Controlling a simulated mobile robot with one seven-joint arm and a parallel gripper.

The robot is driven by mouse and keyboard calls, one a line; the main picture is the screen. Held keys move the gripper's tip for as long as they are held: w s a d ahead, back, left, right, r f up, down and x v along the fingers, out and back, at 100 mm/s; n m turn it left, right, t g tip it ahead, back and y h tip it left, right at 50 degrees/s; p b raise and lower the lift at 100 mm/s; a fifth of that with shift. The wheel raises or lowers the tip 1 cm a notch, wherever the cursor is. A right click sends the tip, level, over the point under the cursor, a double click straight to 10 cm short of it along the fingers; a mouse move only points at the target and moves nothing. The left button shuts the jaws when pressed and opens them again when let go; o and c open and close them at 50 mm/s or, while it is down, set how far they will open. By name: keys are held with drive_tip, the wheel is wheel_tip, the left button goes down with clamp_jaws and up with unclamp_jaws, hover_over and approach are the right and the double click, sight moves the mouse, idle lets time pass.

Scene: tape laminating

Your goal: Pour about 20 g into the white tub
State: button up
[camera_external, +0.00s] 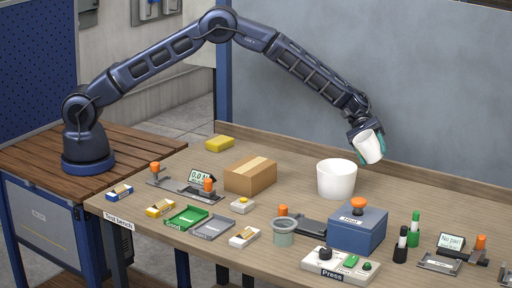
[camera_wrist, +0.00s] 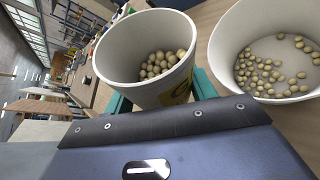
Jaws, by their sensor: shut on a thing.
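My gripper (camera_external: 366,146) is shut on a white cup (camera_external: 370,149), its teal fingers on either side. The cup is tilted and held above and to the right of the white tub (camera_external: 336,182), which stands on the bench. In the wrist view the cup (camera_wrist: 130,85) has a dark and yellow mark and holds a heap of round beige pellets (camera_wrist: 162,62). The tub (camera_wrist: 255,28) is beside it at the right, with many similar pellets (camera_wrist: 275,75) spread over its floor. No pellets show in the air.
A cardboard box (camera_external: 250,177) stands left of the tub. A blue box with an orange knob (camera_external: 356,232) stands in front of it. A grey-green jar (camera_external: 284,233), a press panel (camera_external: 335,266), marker-like bottles (camera_external: 413,230) and trays (camera_external: 187,216) line the front.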

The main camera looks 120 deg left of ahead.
sight(358, 142)
drive_tip(key=shift+s+d+r+m, duration=0.2)
drive_tip(key=shift+s+r+m, duration=0.1)
drive_tip(key=shift+f+m+t+y, duration=0.3)
drive_tip(key=shift+m+t, duration=0.2)
drive_tip(key=shift+t, duration=0.1)
drive_tip(key=shift+r+m+t, duration=0.4)
drive_tip(key=shift+r+m, duration=0.2)
drive_tip(key=shift+f+m+y, duration=0.25)
drive_tip(key=shift+m+y, duration=0.05)
drive_tip(key=shift+m+t, duration=0.4)
drive_tip(key=shift+t, duration=0.1)
drive_tip(key=shift+r, duration=0.15)
drive_tip(key=shift+r+m+t, duration=0.3)
drive_tip(key=shift+m, duration=0.2)
drive_tip(key=shift+s+d+r+m+t+p, duration=0.35)
drive_tip(key=shift+s+d+r+m, duration=0.15)
drive_tip(key=shift+s+m, duration=0.25)
idle(1.6)
drive_tip(key=shift+s+d+f+m+t+p, duration=0.15)
drive_tip(key=shift+s+f+m+t+p, duration=0.2)
drive_tip(key=shift+m, duration=0.3)
idle(2.0)
